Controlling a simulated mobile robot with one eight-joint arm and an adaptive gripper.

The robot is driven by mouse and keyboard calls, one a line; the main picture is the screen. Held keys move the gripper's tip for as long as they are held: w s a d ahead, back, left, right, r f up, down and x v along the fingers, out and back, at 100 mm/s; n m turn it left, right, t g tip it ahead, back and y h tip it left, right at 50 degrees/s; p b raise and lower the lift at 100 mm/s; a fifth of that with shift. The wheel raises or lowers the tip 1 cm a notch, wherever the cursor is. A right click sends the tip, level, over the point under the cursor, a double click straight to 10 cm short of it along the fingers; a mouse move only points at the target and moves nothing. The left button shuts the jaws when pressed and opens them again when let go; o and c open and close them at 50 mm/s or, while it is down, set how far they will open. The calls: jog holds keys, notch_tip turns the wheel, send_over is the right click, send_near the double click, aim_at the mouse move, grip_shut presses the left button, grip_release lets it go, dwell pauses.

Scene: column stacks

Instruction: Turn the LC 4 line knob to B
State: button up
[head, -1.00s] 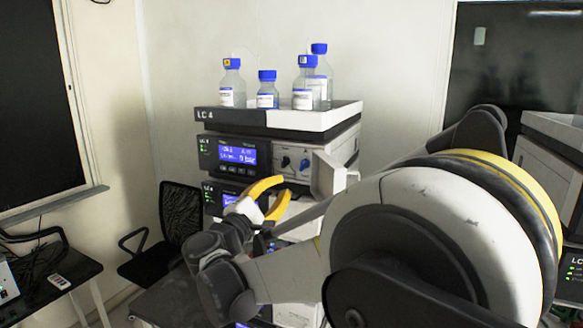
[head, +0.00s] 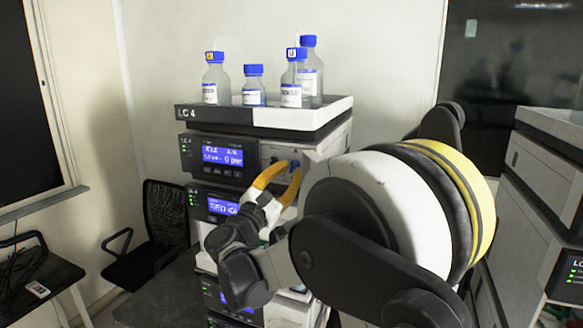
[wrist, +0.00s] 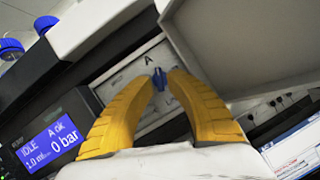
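The LC 4 stack (head: 190,112) stands in the middle of the head view. Its valve panel (wrist: 128,70) has a small blue knob (wrist: 161,80), also visible in the head view (head: 295,165). A letter A is printed just above the knob in the wrist view, and the knob's grip seems to point roughly toward it. No B can be seen. My gripper (wrist: 163,76) has its yellow fingers apart, one on each side of the knob. Whether they touch it cannot be told. In the head view my gripper (head: 291,168) is at the panel and partly covers it.
The pump display (wrist: 53,143) left of the panel reads IDLE, A ok, 0 bar. A tray (head: 300,118) with blue-capped bottles (head: 217,82) tops the stack. A pale box-like part (wrist: 235,45) juts out right of the knob. Another stack (head: 548,175) stands right.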

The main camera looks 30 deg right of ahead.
jog(key=shift+w+d+r, duration=0.15)
jog(key=shift+d, duration=0.2)
grip_shut()
jog(key=shift+m, duration=0.4)
jog(key=m+g, duration=0.2)
jog(key=m, duration=0.1)
jog(key=shift+w+a+m+b, duration=0.1)
jog(key=shift+m+b, duration=0.25)
jog(key=shift+m, duration=0.05)
jog(key=m+g, duration=0.2)
jog(key=m, duration=0.2)
jog(key=shift+r, duration=0.2)
jog(key=m+g+y, duration=0.1)
jog(key=m, duration=0.2)
jog(key=m+g+y+p, duration=0.1)
jog(key=m, duration=0.3)
jog(key=shift+r, duration=0.1)
